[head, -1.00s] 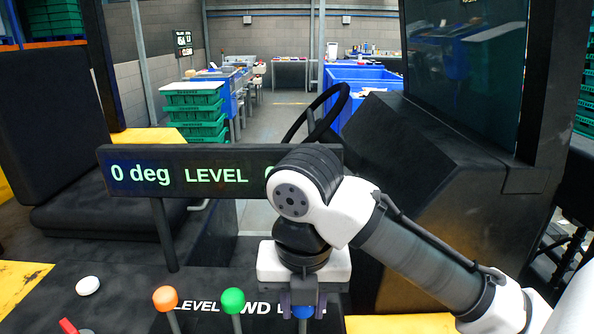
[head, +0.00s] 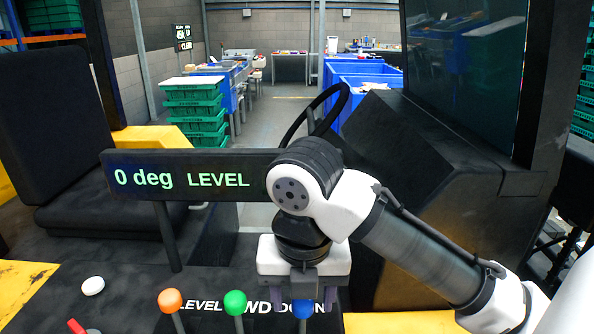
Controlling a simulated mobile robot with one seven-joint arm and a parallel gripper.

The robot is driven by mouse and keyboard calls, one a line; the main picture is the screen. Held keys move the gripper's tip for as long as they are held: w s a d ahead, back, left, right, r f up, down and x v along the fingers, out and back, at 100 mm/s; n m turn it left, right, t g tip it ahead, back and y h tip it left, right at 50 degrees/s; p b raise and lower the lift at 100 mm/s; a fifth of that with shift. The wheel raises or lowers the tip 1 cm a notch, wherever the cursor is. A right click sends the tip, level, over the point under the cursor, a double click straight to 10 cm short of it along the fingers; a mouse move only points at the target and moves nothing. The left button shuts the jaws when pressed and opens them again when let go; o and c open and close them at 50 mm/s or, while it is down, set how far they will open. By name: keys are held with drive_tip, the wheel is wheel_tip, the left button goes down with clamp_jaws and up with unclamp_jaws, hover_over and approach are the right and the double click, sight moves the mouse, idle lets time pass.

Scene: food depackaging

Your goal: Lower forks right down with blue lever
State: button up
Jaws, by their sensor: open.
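The blue lever (head: 303,311) stands at the right of a row of levers, low in the head view. Its blue knob is partly hidden by my gripper (head: 305,303), which points down with its open fingers on either side of the knob. I cannot tell whether the fingers touch it. The forks are not in view. A black display (head: 150,178) reads "0 deg LEVEL"; its right end is hidden behind my arm.
A green lever (head: 235,302) and an orange lever (head: 170,300) stand left of the blue one. A red lever (head: 76,327) and a white knob (head: 93,286) are further left. A steering wheel (head: 338,92) stands behind my arm. Green crates (head: 194,110) and blue bins (head: 365,78) are beyond.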

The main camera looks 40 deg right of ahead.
drive_tip(key=shift+s+a+r+p, duration=0.1)
drive_tip(key=shift+s+r+p, duration=0.05)
drive_tip(key=shift+r+p, duration=1.25)
drive_tip(key=shift+s+a+r+p, duration=0.1)
drive_tip(key=shift+r+p, duration=1.2)
drive_tip(key=shift+r, duration=0.2)
wheel_tip(320, 180, up, 14)
drive_tip(key=s, duration=0.1)
drive_tip(key=shift+a+f+b, duration=0.2)
drive_tip(key=shift+a+b, duration=0.15)
drive_tip(key=shift+b, duration=0.05)
